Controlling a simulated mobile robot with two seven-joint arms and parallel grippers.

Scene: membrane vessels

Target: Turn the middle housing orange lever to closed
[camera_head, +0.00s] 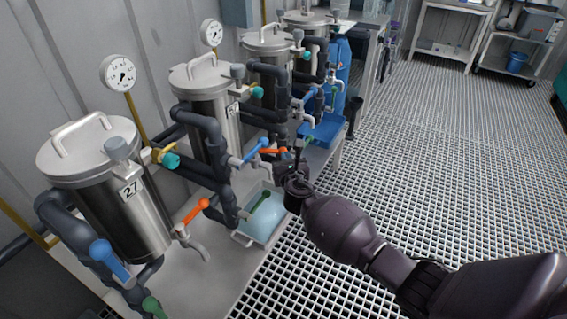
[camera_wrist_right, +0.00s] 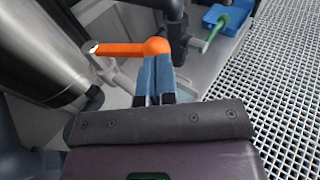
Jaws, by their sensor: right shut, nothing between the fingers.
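An orange lever (camera_head: 270,151) on the second housing from the front (camera_head: 206,105) lies just left of my right gripper (camera_head: 289,163) in the head view. In the right wrist view the orange lever (camera_wrist_right: 122,49) lies roughly level across the picture, with its rounded end on the right and a pale end on the left. My right gripper (camera_wrist_right: 154,80) is shut with nothing between its blue-grey fingers. Its tips are right at the lever's rounded end; I cannot tell if they touch it. My left gripper is not in view.
A steel housing marked 27 (camera_head: 125,205) stands nearest, with an orange lever (camera_head: 195,212) and blue lever (camera_head: 108,260). A tray of bluish liquid (camera_head: 262,228) sits below the gripper's left. A blue tray (camera_head: 322,131) lies farther back. The grating floor at right is clear.

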